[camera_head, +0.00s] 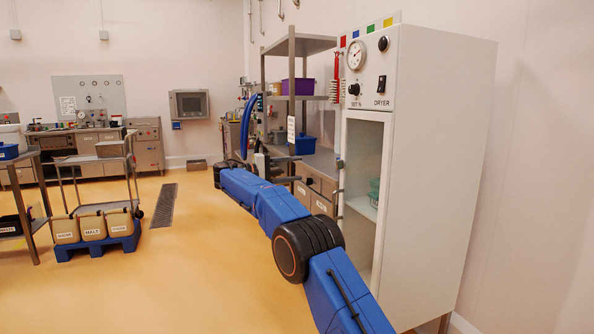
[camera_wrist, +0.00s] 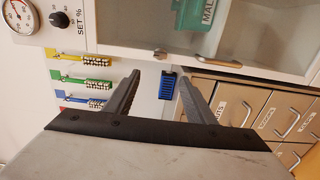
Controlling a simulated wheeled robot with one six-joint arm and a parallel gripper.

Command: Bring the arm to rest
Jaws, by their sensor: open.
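My gripper (camera_wrist: 158,82) is open in the wrist view, its two dark fingers apart. In the head view my blue arm reaches from the lower right toward the middle, in front of the dryer (camera_head: 440,170) and the shelf rack.
The dryer's cabinet holds a green container (camera_wrist: 196,22) marked MALT. Coloured brushes (camera_wrist: 84,81) hang beside it. Drawers (camera_wrist: 240,105) lie close to the right finger in the wrist view. A cart (camera_head: 105,208) stands left; the floor between is largely clear.

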